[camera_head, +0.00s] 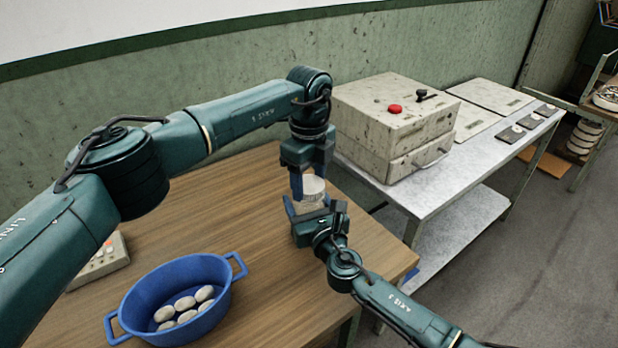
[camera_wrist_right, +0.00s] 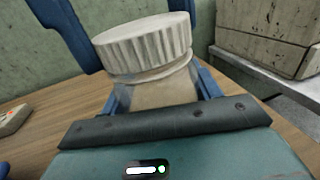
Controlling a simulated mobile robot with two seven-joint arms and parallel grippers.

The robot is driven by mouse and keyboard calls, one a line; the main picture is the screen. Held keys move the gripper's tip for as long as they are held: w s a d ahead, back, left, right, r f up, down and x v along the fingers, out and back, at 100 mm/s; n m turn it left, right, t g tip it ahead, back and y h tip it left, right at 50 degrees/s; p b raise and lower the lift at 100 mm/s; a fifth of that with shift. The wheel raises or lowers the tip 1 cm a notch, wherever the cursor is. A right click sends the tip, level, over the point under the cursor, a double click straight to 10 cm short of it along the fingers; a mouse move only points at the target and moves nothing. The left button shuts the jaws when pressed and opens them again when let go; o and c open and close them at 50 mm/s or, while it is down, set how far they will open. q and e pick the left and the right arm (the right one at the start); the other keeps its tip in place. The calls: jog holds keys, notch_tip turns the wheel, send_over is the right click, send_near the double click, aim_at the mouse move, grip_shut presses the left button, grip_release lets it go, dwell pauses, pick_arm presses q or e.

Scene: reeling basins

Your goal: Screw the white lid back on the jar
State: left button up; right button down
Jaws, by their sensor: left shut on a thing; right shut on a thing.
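The white ribbed lid (camera_wrist_right: 145,42) sits on top of the jar (camera_wrist_right: 155,92); whether it is fully seated cannot be told. In the head view, the lid (camera_head: 313,184) and the pale jar (camera_head: 308,204) show between my two grippers at the table's far right part. My left gripper (camera_head: 308,180) points down from above and is shut on the lid, with blue fingers on both sides of it. My right gripper (camera_head: 310,210) comes from the front and is shut on the jar body below the lid. The fingers hide part of the jar.
A blue two-handled basin (camera_head: 172,301) with several pale cocoons stands on the wooden table (camera_head: 262,295). A control box (camera_head: 102,262) lies at the left, partly behind my left arm. A grey machine (camera_head: 390,123) with a red button stands on a metal bench (camera_head: 437,186).

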pick_arm(q)
jog(key=m, duration=0.4)
jog(key=shift+m, duration=0.3)
jog(key=m, duration=0.6)
jog(key=shift+m, duration=0.3)
jog(key=m, duration=0.8)
jog(key=shift+m, duration=0.3)
jog(key=m, duration=0.8)
jog(key=shift+m, duration=0.3)
jog(key=m, duration=0.4)
jog(key=shift+f, duration=0.1)
jog(key=m, duration=0.6)
jog(key=o, duration=1.2)
jog(key=shift+c, duration=0.2)
